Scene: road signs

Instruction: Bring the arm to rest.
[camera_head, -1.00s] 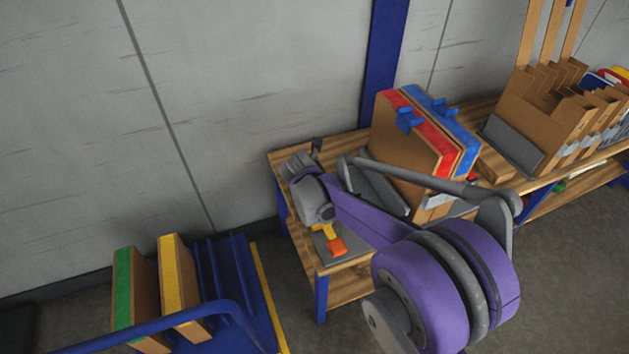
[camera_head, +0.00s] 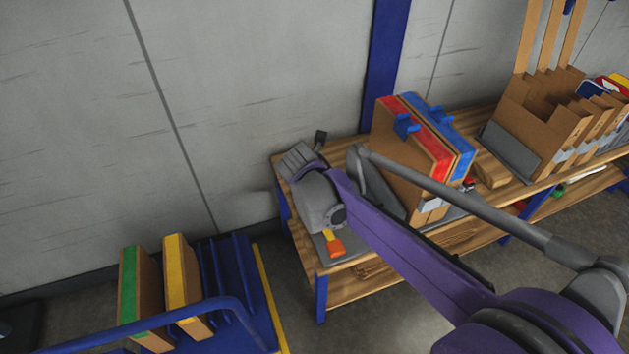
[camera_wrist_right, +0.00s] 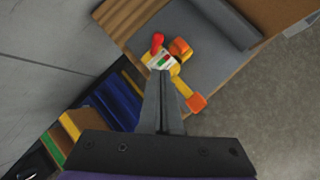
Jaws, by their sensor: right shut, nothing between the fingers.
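My right arm (camera_head: 400,250), purple and grey, reaches in from the lower right over the wooden bench. Its wrist and hand are at the bench's left end, and the fingertips are hidden there in the head view. In the right wrist view my right gripper (camera_wrist_right: 161,75) is shut, with its narrow fingers together and nothing held. They point at a yellow, orange and red tool or pair of tools (camera_wrist_right: 195,101) on a grey mat; I cannot tell if they touch. An orange and yellow end (camera_head: 335,244) shows in the head view. My left gripper is not in view.
Boards with red (camera_head: 428,145) and blue (camera_head: 455,135) edges stand on the wooden bench (camera_head: 308,242), close to my forearm. A cardboard sorter (camera_head: 535,115) stands further right. A blue cart (camera_head: 235,265) at lower left holds green-edged and yellow-edged boards. A grey wall is behind.

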